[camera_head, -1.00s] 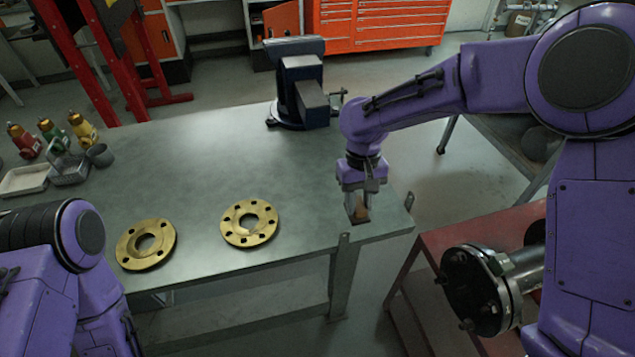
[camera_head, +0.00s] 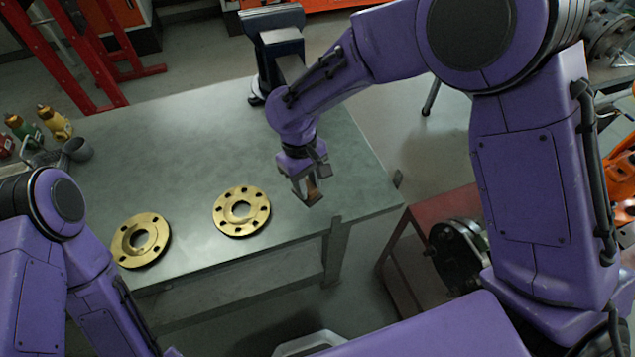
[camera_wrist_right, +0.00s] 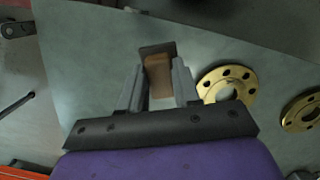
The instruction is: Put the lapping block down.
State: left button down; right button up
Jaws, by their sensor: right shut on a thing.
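My right gripper (camera_head: 308,196) is over the front right part of the metal workbench (camera_head: 185,120). It is shut on the lapping block (camera_head: 312,190), a small brown block with a dark plate on it. In the right wrist view the lapping block (camera_wrist_right: 158,72) sits between the two fingers of the gripper (camera_wrist_right: 159,88). I cannot tell for sure whether the block touches the bench top. Of my left arm, purple links show at the lower left of the head view; its gripper is not in view.
Two brass flanges lie on the bench, one (camera_head: 222,217) left of the right gripper and one (camera_head: 124,245) further left. A blue vise (camera_head: 277,42) stands at the back edge. Small bottles (camera_head: 55,123) and a grey cup (camera_head: 77,149) are at the far left. The bench middle is clear.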

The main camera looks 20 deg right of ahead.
jog(key=w+d+f, duration=0.1)
jog(key=f, duration=0.1)
jog(key=w+d+f+p, duration=0.1)
jog(key=w+f, duration=0.1)
jog(key=w+d+f, duration=0.1)
jog(key=d+f, duration=0.1)
jog(key=shift+w, duration=0.2)
notch_tip(320, 180, down, 3)
jog(key=shift+w+r+p, duration=0.1)
jog(key=shift+w+p, duration=0.05)
jog(key=shift+p, duration=0.85)
jog(key=shift+f, duration=0.25)
jog(key=o, duration=0.9)
jog(key=shift+f, duration=0.15)
jog(key=shift+o, duration=0.2)
